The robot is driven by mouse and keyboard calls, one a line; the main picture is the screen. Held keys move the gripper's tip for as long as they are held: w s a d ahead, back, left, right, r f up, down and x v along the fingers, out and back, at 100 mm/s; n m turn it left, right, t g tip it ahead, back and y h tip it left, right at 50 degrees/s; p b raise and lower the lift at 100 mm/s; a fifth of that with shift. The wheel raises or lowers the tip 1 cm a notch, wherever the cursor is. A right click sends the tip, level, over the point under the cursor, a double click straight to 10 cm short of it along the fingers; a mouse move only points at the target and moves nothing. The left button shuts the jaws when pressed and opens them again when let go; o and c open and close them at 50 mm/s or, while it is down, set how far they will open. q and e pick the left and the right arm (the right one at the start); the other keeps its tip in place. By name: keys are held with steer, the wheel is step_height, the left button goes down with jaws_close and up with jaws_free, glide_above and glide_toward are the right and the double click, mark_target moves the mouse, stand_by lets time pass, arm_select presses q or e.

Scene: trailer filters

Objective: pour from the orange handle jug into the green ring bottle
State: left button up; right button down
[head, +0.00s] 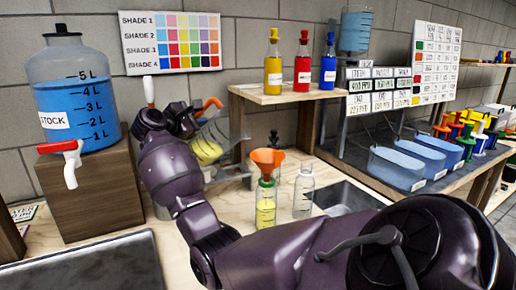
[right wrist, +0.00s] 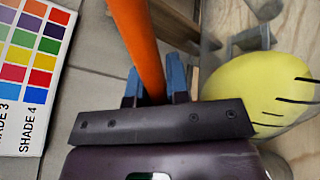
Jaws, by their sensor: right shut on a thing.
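The orange handle jug (head: 207,150) is clear, holds yellow liquid and looks tilted in the head view, left of the bottle. My right gripper (head: 196,118) is shut on its orange handle. In the right wrist view the handle (right wrist: 139,45) runs between the blue fingertips (right wrist: 155,88), and the yellow liquid shows on the right. The green ring bottle (head: 266,206) stands upright on the bench with yellow liquid inside and an orange funnel (head: 267,158) in its mouth. The jug is apart from the funnel. Part of the jug is hidden by my gripper. My left gripper is out of view.
A clear bottle (head: 303,190) stands just right of the green ring bottle. A blue stock tank (head: 75,95) sits on a wooden block (head: 88,190) at left. A wooden shelf (head: 290,94) holds yellow, red and blue bottles. A dark tray (head: 85,268) lies front left.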

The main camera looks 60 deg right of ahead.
steer(key=shift+s+f+n, duration=0.3)
steer(key=shift+s+n, duration=0.05)
steer(key=shift+n, duration=0.45)
step_height(320, 180, up, 3)
steer(key=shift+s+f+g+p, duration=0.1)
steer(key=shift+s+g+p, duration=0.05)
steer(key=shift+g+p, duration=0.2)
steer(key=shift+a+f, duration=0.15)
steer(key=shift+f, duration=0.1)
steer(key=shift+r, duration=0.2)
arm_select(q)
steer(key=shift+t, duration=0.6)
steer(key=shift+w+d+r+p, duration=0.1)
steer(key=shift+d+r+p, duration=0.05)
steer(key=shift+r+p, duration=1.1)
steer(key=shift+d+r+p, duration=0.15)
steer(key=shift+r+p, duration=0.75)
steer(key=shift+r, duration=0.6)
arm_select(e)
step_height(320, 180, up, 17)
steer(key=w+n+h, duration=0.1)
steer(key=w+n, duration=0.1)
steer(key=n, duration=0.4)
steer(key=shift+f+n+g, duration=0.15)
steer(key=shift+n+g, duration=0.2)
steer(key=shift+n, duration=0.05)
step_height(320, 180, up, 5)
steer(key=shift+w+f, duration=0.15)
